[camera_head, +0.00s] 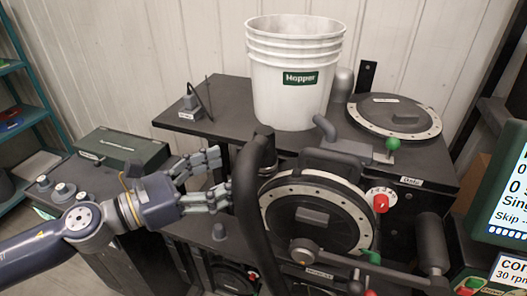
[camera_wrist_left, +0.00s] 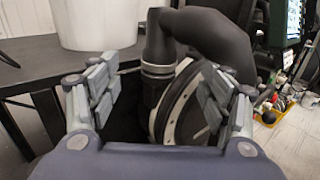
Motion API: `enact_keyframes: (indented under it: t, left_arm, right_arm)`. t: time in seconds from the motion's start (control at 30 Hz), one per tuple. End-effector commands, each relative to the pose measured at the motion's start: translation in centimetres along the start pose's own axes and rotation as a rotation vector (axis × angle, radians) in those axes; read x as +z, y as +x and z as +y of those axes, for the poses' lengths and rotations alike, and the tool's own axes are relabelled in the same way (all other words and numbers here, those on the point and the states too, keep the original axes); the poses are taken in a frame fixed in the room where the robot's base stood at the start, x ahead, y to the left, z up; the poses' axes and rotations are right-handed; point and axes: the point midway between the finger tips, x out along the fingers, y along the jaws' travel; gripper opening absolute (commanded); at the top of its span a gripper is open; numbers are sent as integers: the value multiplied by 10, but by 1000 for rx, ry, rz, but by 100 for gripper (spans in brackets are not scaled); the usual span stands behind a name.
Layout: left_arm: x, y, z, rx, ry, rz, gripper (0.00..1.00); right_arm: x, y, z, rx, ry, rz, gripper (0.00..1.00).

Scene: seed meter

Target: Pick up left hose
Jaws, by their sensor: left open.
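A thick black hose (camera_head: 248,205) runs down in front of the round disc housing near the middle of the head view. In the left wrist view the hose (camera_wrist_left: 222,38) arches over to a collared upright end (camera_wrist_left: 158,60). My left gripper (camera_head: 224,174) is open, just left of the hose, with its fingers pointing towards it. In the left wrist view the hose's collared end shows between the spread fingers of my left gripper (camera_wrist_left: 168,78), farther out than the tips. Nothing is held. My right gripper is not in view.
A white bucket labelled Hopper (camera_head: 295,75) stands on the black table (camera_head: 232,92) behind the hose. The disc housing (camera_head: 318,215), with a red knob (camera_head: 381,203), is right of the hose. A dark green box (camera_head: 122,146) lies left, behind my left arm. A screen (camera_head: 507,190) stands far right.

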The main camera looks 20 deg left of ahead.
Motion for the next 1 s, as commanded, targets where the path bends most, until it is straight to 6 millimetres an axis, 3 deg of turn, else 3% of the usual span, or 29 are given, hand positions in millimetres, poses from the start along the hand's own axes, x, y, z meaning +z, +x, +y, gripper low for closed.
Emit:
enact_keyframes:
  t: [0.5, 1.0]
  left_arm:
    - [2, 32, 2, 5, -5, -4, 72]
    - [2, 44, 2, 9, -4, 1, 72]
  right_arm:
    - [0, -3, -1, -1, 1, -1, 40]
    - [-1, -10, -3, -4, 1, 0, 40]
